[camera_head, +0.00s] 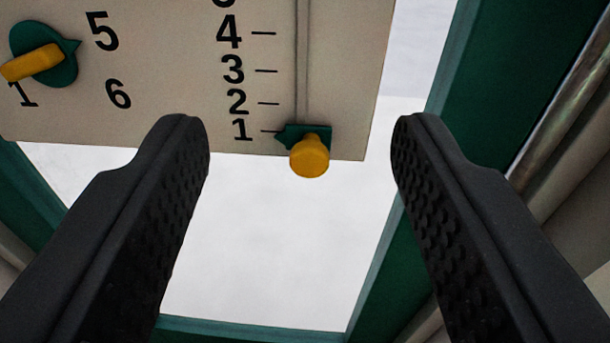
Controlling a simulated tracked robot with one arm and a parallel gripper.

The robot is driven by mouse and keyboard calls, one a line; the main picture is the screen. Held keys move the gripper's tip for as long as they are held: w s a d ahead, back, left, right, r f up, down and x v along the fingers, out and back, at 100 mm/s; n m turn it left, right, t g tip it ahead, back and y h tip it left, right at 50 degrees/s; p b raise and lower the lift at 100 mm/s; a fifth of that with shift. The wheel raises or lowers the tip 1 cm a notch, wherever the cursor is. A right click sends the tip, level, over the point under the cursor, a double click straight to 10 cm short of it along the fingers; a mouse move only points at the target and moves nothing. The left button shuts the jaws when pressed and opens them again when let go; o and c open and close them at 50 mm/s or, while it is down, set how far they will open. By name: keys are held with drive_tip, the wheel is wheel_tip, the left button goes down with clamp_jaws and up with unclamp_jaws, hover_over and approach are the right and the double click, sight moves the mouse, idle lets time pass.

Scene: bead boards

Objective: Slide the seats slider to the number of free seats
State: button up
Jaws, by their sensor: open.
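The seats slider is a green pointer with a yellow knob (310,157) on a pale board (180,100). Its pointer tip is at the mark 1, at the bottom of a vertical slot (302,60). The marks 2, 3 and 4 show above it, and a higher number is cut off by the top edge. My gripper (300,150) is open and empty. Its two black fingers stand apart, one on each side of the knob in the picture, and do not appear to touch it. Any display of the free seats is not in view.
A green dial with a yellow handle (33,62) is on the board at the upper left, near the numbers 1, 5 and 6. Green frame posts (490,75) and a metal pipe (565,120) stand at the right. Below the board is a white opening.

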drive_tip(key=m+h+p, duration=0.1)
drive_tip(key=p, duration=0.1)
approach(310, 168)
drive_tip(key=shift+t, duration=0.4)
drive_tip(key=shift+w+a+f, duration=0.1)
drive_tip(key=shift+w+f, duration=0.05)
drive_tip(key=shift+w, duration=2.55)
drive_tip(key=shift+w+f, duration=0.15)
drive_tip(key=shift+w, duration=2.55)
